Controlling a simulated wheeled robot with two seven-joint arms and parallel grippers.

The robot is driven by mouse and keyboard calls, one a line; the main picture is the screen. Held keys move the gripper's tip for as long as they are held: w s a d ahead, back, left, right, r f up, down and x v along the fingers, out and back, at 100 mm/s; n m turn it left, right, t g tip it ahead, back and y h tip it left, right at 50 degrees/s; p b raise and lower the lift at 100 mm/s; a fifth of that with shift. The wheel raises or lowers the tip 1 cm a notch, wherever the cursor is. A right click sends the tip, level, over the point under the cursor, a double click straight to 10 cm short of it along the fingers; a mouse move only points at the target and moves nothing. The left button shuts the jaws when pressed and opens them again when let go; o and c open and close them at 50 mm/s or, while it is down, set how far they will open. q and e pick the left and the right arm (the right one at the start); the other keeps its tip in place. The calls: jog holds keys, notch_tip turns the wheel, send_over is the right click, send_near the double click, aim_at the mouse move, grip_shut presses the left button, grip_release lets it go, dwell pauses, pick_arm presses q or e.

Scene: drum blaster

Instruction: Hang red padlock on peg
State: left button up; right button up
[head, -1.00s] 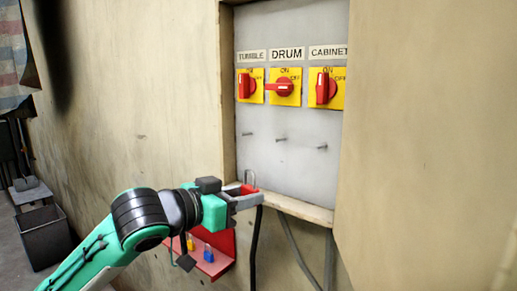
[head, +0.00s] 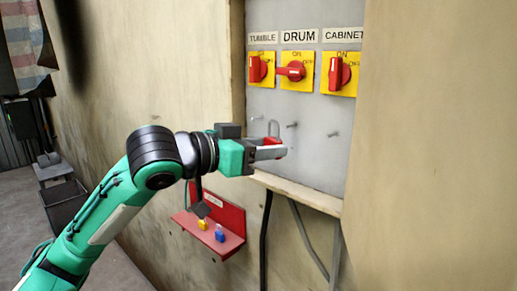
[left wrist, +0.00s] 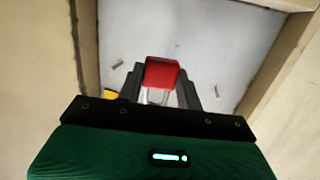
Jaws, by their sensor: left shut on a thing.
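The red padlock (head: 271,141) is between the fingers of my left gripper (head: 268,150), its grey shackle pointing up. My left gripper is shut on it, in front of the lower part of the grey panel. In the left wrist view the red padlock (left wrist: 161,73) shows between the dark fingers (left wrist: 160,92). Two pegs show clearly on the panel: the middle peg (head: 292,125), just right of and above the padlock, and the right peg (head: 333,133). In the left wrist view a peg (left wrist: 117,64) is on the left and another peg (left wrist: 217,91) on the right. My right gripper is out of view.
Above the pegs are three red switches on yellow plates, the drum switch (head: 293,72) in the middle. The recess has a wooden ledge (head: 300,192) with cables below. A red wall shelf (head: 225,242) holds a yellow padlock (head: 202,224) and a blue padlock (head: 219,233).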

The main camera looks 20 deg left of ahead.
pick_arm(q)
jog(key=shift+w+d+f, duration=0.1)
jog(key=shift+w+d, duration=0.1)
jog(key=shift+w, duration=0.45)
jog(key=shift+w+d, duration=0.25)
jog(key=shift+w, duration=0.35)
jog(key=shift+w+d+f, duration=0.1)
jog(key=shift+w+d, duration=0.1)
jog(key=shift+w, duration=0.45)
jog(key=shift+w+d+f, duration=0.25)
jog(key=shift+w, duration=0.35)
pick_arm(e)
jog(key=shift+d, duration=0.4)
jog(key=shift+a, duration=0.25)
pick_arm(q)
jog(key=o, duration=0.9)
jog(key=shift+o, duration=0.2)
jog(key=shift+s+d+r, duration=0.1)
jog(key=shift+s, duration=0.05)
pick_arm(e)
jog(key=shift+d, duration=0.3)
